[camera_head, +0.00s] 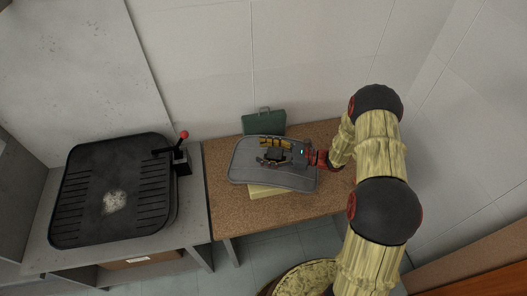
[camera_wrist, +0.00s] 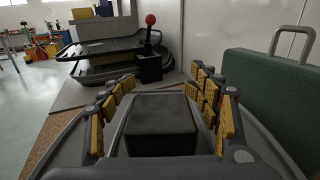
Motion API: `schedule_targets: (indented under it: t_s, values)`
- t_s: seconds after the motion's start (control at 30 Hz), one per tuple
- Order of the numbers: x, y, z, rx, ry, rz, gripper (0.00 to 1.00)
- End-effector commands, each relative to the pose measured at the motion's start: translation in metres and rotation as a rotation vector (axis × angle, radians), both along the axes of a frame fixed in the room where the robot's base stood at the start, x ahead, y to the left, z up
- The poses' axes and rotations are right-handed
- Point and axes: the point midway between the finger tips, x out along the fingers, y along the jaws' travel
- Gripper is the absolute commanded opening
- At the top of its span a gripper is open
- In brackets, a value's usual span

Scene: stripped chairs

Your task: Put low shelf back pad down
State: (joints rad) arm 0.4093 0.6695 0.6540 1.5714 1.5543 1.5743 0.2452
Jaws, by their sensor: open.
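The back pad, a grey rounded panel (camera_head: 242,172), lies on the brown tabletop (camera_head: 229,209) in the head view, with a pale yellow block (camera_head: 262,191) showing from under its front edge. My gripper (camera_head: 264,152) is over the pad's upper middle, reaching in from the right. Its yellow-padded fingers are spread, also in the wrist view (camera_wrist: 160,84). A dark block (camera_wrist: 160,125) sits between the fingers, with visible gaps on both sides. I cannot tell whether it belongs to the pad. The grey pad surface (camera_wrist: 70,135) spreads around the fingers.
A green case (camera_head: 264,122) with a handle stands behind the pad, close to the right in the wrist view (camera_wrist: 270,95). A large black ribbed tray (camera_head: 85,205) lies on the metal bench at left, beside a red-knobbed lever (camera_head: 184,135). Walls close off back and right.

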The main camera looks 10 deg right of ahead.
Motion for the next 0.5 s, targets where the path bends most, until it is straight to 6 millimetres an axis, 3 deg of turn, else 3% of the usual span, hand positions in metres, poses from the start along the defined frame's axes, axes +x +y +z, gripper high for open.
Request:
schedule_targets:
  t_s: [0.17, 0.5]
  values:
    - [-0.007, -0.020, 0.007, 0.000, 0.000, -0.004, 0.61]
    - [-0.034, -0.084, 0.007, 0.001, -0.001, -0.004, 0.61]
